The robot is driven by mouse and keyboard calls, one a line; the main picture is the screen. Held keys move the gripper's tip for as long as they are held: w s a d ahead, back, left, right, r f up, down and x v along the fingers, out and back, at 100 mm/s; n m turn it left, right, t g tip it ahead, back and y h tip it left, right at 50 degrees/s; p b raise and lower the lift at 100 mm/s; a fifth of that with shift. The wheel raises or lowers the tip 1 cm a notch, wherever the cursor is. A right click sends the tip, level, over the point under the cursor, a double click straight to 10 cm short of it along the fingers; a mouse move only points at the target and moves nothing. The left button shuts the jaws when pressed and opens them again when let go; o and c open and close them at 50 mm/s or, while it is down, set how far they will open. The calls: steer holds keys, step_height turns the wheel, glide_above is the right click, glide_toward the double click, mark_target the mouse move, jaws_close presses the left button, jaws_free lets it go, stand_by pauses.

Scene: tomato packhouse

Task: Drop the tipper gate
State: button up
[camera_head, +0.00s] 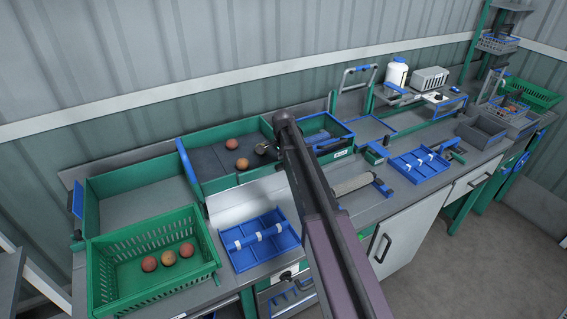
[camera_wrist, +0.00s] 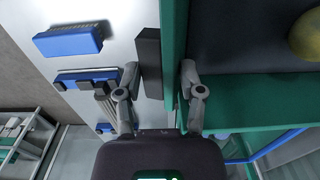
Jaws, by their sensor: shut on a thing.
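The tipper is a green-walled box (camera_head: 229,182) with a dark bed in the head view. Several tomatoes lie on that bed. A blue upright panel (camera_head: 186,163) stands at its left end. My gripper (camera_wrist: 159,76) is beside the tipper's front wall (camera_wrist: 174,45) in the wrist view. Its fingers stand apart, one on each side of a dark grey block (camera_wrist: 148,62) and the green wall edge. It is shut on what appears to be the block; the contact is not clear. I cannot tell which part is the gate. My arm hides the gripper in the head view.
A green crate (camera_head: 100,285) with several tomatoes stands front left. A blue divided tray (camera_head: 237,258) and another (camera_head: 408,176) lie on the bench. A blue-rimmed box (camera_head: 335,148) adjoins the tipper. A blue brush-like piece (camera_wrist: 70,42) lies left of my gripper in the wrist view.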

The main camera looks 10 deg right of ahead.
steer(key=shift+s, duration=0.1)
